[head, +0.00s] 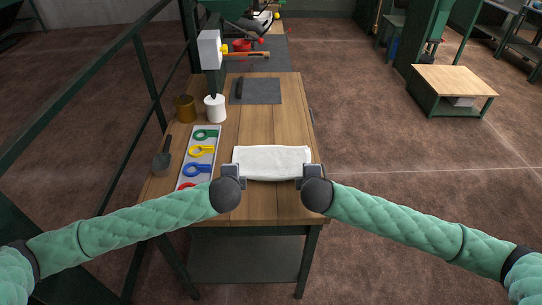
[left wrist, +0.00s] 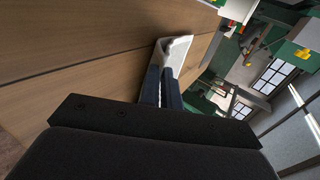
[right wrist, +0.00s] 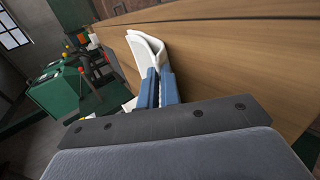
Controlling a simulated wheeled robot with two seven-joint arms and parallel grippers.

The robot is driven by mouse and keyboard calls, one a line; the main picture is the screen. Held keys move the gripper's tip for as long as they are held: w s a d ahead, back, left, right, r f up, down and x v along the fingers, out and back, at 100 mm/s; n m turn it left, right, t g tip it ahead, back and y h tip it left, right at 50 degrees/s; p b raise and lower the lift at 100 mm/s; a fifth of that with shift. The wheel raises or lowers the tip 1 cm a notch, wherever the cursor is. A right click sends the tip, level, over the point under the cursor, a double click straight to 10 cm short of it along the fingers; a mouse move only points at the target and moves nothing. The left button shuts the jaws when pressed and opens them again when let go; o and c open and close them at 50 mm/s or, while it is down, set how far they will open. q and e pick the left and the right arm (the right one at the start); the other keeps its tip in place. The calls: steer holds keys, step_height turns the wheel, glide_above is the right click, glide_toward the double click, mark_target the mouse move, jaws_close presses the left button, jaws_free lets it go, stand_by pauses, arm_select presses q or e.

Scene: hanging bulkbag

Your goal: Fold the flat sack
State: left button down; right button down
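The white sack (head: 271,160) lies across the wooden table in front of me, as a wide, short strip in the head view. My left gripper (head: 232,171) is at its near left corner and my right gripper (head: 308,171) at its near right corner. In the right wrist view the sack (right wrist: 147,48) shows as pale layers, one curved over, running down to the closely spaced blue fingers (right wrist: 159,88). In the left wrist view the sack (left wrist: 177,52) runs to the dark fingers (left wrist: 161,86), also close together. The fingertips partly hide the cloth between them.
Left of the sack, a grey tray (head: 184,176) holds several coloured ring-shaped tools. A dark scoop (head: 162,160), a brown cup (head: 185,108) and a white container (head: 214,107) stand nearby. A dark mat (head: 262,91) lies farther back. The wood (head: 262,125) behind the sack is clear.

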arm_select(q)
steer(key=c, duration=1.3)
jaws_free()
arm_select(e)
steer(key=c, duration=1.3)
jaws_free()
arm_select(q)
steer(key=shift+r, duration=0.1)
arm_select(e)
steer(key=shift+r, duration=0.1)
arm_select(q)
steer(key=shift+s+r, duration=0.1)
steer(key=shift+r, duration=0.2)
arm_select(e)
steer(key=shift+s+r, duration=0.15)
steer(key=shift+r, duration=0.15)
arm_select(q)
steer(key=s+r, duration=0.4)
steer(key=r, duration=0.1)
steer(key=s+r, duration=0.1)
steer(key=r, duration=0.2)
steer(key=shift+s+r, duration=0.1)
steer(key=shift+s, duration=0.3)
arm_select(e)
steer(key=s+r, duration=0.3)
steer(key=r, duration=0.2)
steer(key=s+r, duration=0.2)
steer(key=r, duration=0.1)
steer(key=shift+s+r, duration=0.15)
steer(key=shift+s, duration=0.2)
